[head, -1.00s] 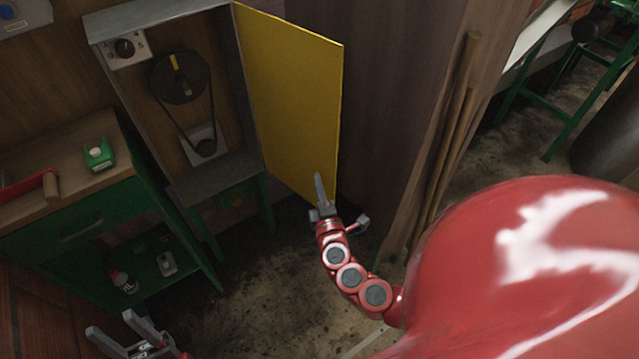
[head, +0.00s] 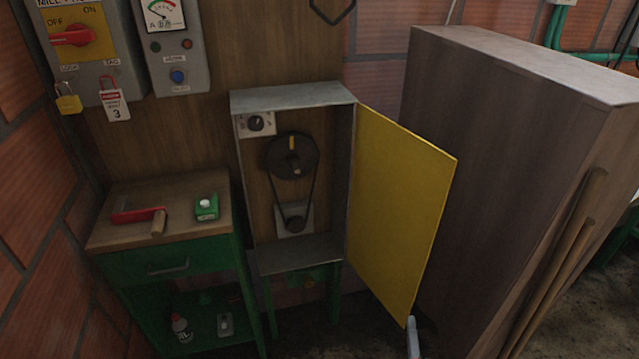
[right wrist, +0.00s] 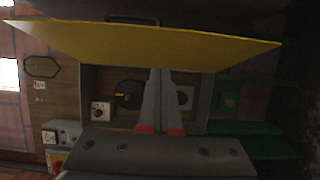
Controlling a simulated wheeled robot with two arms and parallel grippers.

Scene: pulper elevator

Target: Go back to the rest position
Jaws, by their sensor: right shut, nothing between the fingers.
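My right gripper (head: 413,335) shows only as a grey finger at the bottom edge of the head view, by the lower free corner of the yellow door (head: 400,205). In the right wrist view its two fingers (right wrist: 161,74) lie together, shut and empty. They overlap the open cabinet's inside in that picture; I cannot tell the distance. The yellow door (right wrist: 150,42) spans the top there. The grey cabinet (head: 292,98) stands open, with a belt and pulley (head: 291,158) and a dial (head: 255,123) inside. My left gripper is outside the view.
A green workbench (head: 165,262) stands left of the cabinet, with a red-handled tool (head: 138,214) and a green box (head: 206,207) on top. Switch boxes (head: 84,42) hang above. A tall wooden cupboard (head: 500,140) stands right of the door, with poles (head: 560,270) leaning on it.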

